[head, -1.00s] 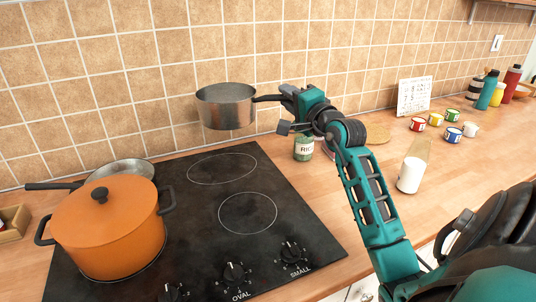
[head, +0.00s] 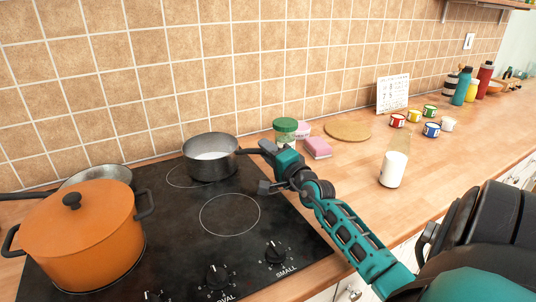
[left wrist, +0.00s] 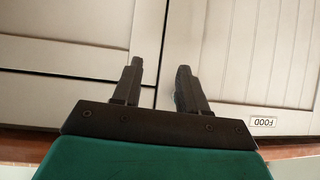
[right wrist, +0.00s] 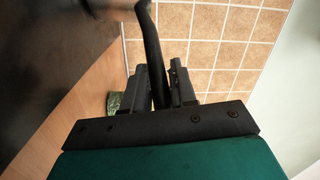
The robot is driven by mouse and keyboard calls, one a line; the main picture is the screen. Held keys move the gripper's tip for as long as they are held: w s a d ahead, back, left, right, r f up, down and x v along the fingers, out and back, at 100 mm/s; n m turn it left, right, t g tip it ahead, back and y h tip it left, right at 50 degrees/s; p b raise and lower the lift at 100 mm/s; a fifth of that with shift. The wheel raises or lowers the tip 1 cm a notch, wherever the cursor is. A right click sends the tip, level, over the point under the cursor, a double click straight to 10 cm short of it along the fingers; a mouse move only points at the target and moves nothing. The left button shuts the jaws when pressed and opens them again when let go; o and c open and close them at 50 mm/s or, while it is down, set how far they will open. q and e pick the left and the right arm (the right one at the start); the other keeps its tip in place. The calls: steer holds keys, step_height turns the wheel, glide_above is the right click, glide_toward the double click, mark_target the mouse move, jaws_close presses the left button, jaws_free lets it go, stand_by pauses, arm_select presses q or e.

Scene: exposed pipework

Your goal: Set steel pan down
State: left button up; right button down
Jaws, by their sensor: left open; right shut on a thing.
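The steel pan (head: 211,160) is upright over the oval ring at the back right of the black hob (head: 180,235). Its base looks level with the hob, but I cannot tell for sure if it touches. Something pale shows inside it. My right gripper (head: 268,162) is shut on the pan's black handle, which points right. In the right wrist view the handle (right wrist: 152,50) runs between the fingers (right wrist: 161,88). My left gripper (left wrist: 158,82) is open and empty in front of pale cabinet doors; it is outside the head view.
An orange lidded pot (head: 82,235) stands on the hob's left, with another pan (head: 95,176) behind it. A green-lidded jar (head: 285,131) and pink sponge (head: 318,148) are just behind my right gripper. A bottle (head: 393,168) stands farther right. The front right ring (head: 230,215) is clear.

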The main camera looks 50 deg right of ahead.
steer(key=shift+r, duration=0.15)
steer(key=c, duration=0.9)
jaws_free()
steer(key=shift+f, duration=0.25)
steer(key=shift+r, duration=0.2)
steer(key=shift+s+a+f, duration=0.1)
steer(key=shift+s, duration=0.2)
steer(key=v, duration=0.9)
steer(key=shift+s, duration=0.35)
steer(key=shift+b+v, duration=0.3)
steer(key=shift+v, duration=0.6)
